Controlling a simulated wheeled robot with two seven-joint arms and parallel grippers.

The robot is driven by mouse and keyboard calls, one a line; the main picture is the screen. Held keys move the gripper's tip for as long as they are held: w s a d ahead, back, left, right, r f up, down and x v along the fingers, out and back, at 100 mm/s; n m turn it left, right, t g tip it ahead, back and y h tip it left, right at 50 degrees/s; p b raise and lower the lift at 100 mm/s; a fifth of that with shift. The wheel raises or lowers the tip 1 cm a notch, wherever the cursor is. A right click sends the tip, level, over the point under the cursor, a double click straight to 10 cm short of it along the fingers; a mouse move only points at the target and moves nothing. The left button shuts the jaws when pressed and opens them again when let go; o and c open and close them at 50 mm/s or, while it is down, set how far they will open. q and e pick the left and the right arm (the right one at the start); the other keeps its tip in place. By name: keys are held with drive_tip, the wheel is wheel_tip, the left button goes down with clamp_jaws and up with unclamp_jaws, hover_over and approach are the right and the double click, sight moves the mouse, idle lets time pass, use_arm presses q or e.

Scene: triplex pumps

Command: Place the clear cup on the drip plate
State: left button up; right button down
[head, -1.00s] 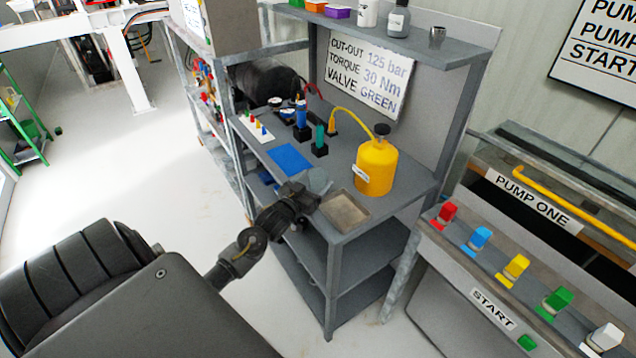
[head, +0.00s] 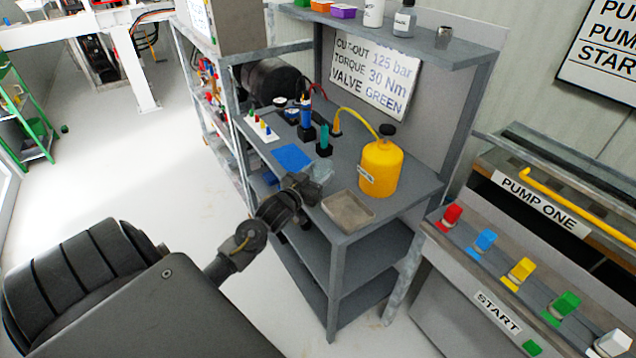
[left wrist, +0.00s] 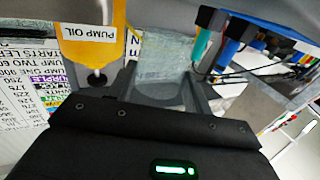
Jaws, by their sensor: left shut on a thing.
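The clear cup (head: 324,172) is a pale, see-through shape at the tip of my left gripper (head: 314,184). In the left wrist view the cup (left wrist: 163,68) sits between the two fingers of the gripper (left wrist: 160,88), which is shut on it. The drip plate (head: 348,212), a shallow grey-beige tray with a rim, lies empty at the front corner of the grey bench. The cup is just behind and left of the plate in the head view, apart from it. Its height over the bench is hard to tell. My right gripper is out of view.
A yellow pump oil bottle (head: 380,167) stands behind and right of the plate. A blue mat (head: 292,157) lies left of the cup. Green and blue tools (head: 324,140) stand in black holders behind it. A sign board (head: 372,78) leans at the back.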

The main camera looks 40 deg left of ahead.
use_arm(q)
drive_tip(key=s+d+r, duration=0.8)
drive_tip(key=d+r, duration=0.1)
drive_tip(key=d, duration=0.2)
drive_tip(key=s+d+m+h, duration=0.1)
drive_tip(key=s+d, duration=0.1)
drive_tip(key=d, duration=1)
drive_tip(key=shift+s+h+b, duration=0.15)
drive_tip(key=shift+h+b, duration=0.25)
drive_tip(key=shift+b, duration=0.05)
